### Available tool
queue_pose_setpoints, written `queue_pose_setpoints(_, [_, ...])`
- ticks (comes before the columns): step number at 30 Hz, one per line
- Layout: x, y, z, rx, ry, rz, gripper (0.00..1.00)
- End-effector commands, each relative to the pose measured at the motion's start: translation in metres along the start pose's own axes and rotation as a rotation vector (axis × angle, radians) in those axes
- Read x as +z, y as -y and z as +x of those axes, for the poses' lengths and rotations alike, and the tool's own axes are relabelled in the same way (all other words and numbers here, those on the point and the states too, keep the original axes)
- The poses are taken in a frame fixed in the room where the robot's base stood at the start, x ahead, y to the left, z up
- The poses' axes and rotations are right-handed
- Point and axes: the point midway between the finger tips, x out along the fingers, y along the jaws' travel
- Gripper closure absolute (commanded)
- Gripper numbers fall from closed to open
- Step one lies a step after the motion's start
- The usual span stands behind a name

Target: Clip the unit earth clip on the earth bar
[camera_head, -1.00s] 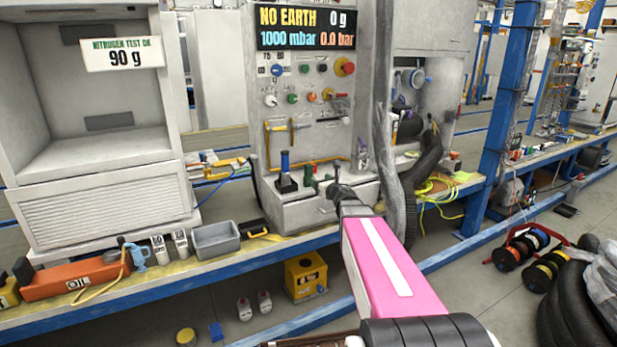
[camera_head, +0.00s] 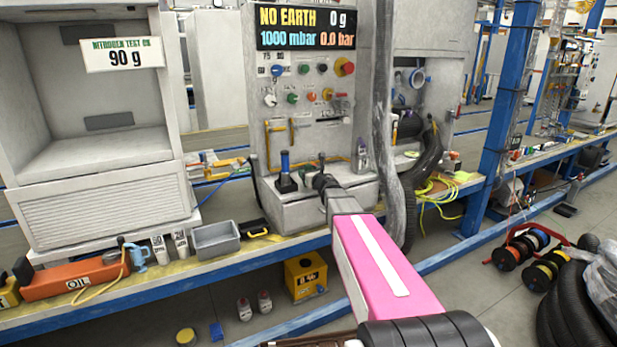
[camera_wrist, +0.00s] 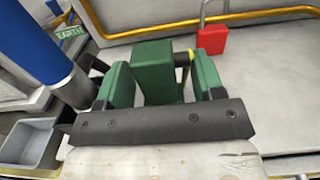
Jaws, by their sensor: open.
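A green block-shaped clip, probably the unit earth clip (camera_wrist: 152,70), stands between the two finger pads in the wrist view. My gripper (camera_wrist: 161,80) is open around it, with a gap on each side. In the head view my gripper (camera_head: 322,180) is at the ledge of the grey charging unit, just right of the blue-handled post (camera_head: 285,163), and mostly hides the clip. An EARTH label (camera_wrist: 70,32) shows near the blue post in the wrist view. I cannot tell for sure which part is the earth bar. The unit's display (camera_head: 306,26) reads NO EARTH.
A red padlock-like part (camera_wrist: 211,38) and a yellow rail (camera_wrist: 230,22) are behind the clip. A grey hose (camera_head: 384,120) hangs right of my gripper. A grey bin (camera_head: 216,239) and an orange OIL box (camera_head: 75,277) are on the bench at left.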

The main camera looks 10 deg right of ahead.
Motion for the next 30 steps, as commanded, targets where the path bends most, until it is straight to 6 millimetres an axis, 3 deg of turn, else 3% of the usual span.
queue_pose_setpoints(2, [0.0, 0.0, -0.001, 0.0, 0.0, 0.0, 0.38])
queue_pose_setpoints(4, [0.0, 0.0, -0.001, 0.0, 0.0, 0.0, 0.55])
queue_pose_setpoints(6, [0.0, 0.0, -0.001, 0.0, 0.0, 0.0, 0.77])
queue_pose_setpoints(7, [0.0, 0.0, -0.001, 0.0, 0.0, 0.0, 0.83])
queue_pose_setpoints(20, [0.005, 0.0, -0.001, 0.0, 0.001, 0.001, 0.82])
queue_pose_setpoints(29, [0.042, 0.0, -0.001, 0.0, 0.002, -0.001, 0.82])
queue_pose_setpoints(30, [0.048, -0.009, -0.009, 0.001, 0.002, -0.001, 0.82])
